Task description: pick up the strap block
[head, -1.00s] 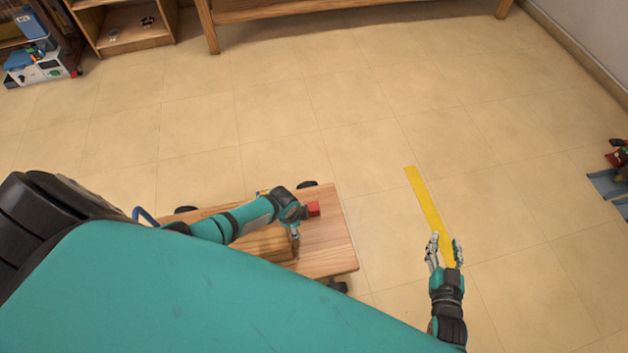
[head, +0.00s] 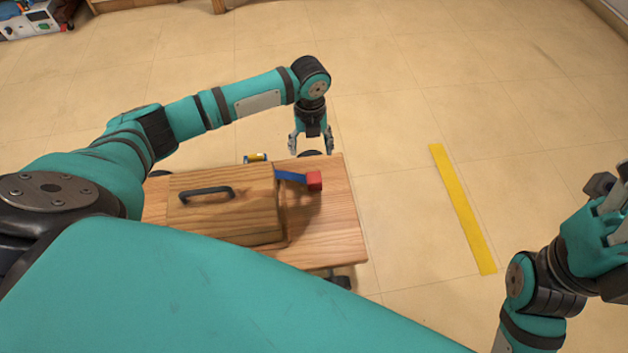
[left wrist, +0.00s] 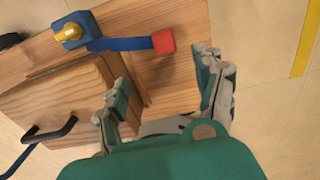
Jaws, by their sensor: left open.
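The red block (head: 314,181) sits at the end of a blue strap (head: 290,175) on a wooden cart top. I take this to be the strap block. In the left wrist view, the red block (left wrist: 163,42) and strap (left wrist: 125,44) run from a blue block with a yellow knob (left wrist: 70,34). My left gripper (head: 312,149) is open and empty, beyond the red block in the head view. In the left wrist view the red block shows past the open fingers (left wrist: 161,70), apart from them. My right gripper (head: 608,215) is at the right edge, partly cut off.
A wooden box with a black handle (head: 205,193) stands on the cart top (head: 335,230), left of the red block. The cart top right of the block is bare. A yellow floor strip (head: 462,208) lies to the right on open tiled floor.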

